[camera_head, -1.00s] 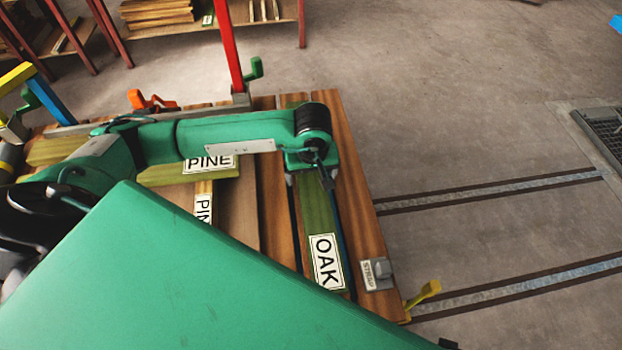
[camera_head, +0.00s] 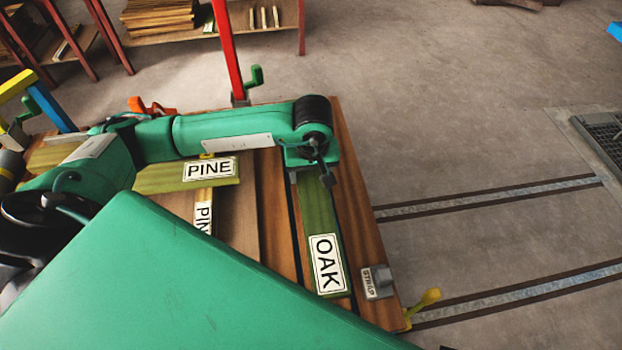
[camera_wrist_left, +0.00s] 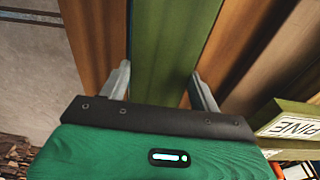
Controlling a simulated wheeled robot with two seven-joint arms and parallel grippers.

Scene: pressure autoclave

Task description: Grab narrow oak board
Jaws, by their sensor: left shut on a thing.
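The narrow oak board (camera_head: 318,218) is a green-tinted plank with a white OAK label near its front end. It lies lengthwise over the brown slats of the table (camera_head: 358,220), towards the right side. My left gripper (camera_wrist_left: 162,78) has one finger on each side of the board and is shut on it. In the head view the fingertips are hidden under my wrist. I cannot tell whether the board is clear of the slats. My right gripper is not in view.
PINE-labelled boards (camera_head: 165,178) lie left of the oak board. A STRAP block (camera_head: 378,281) and yellow lever (camera_head: 422,304) are at the table's front right corner. A red post (camera_head: 227,50) stands at the back. The floor to the right is open, with two rails.

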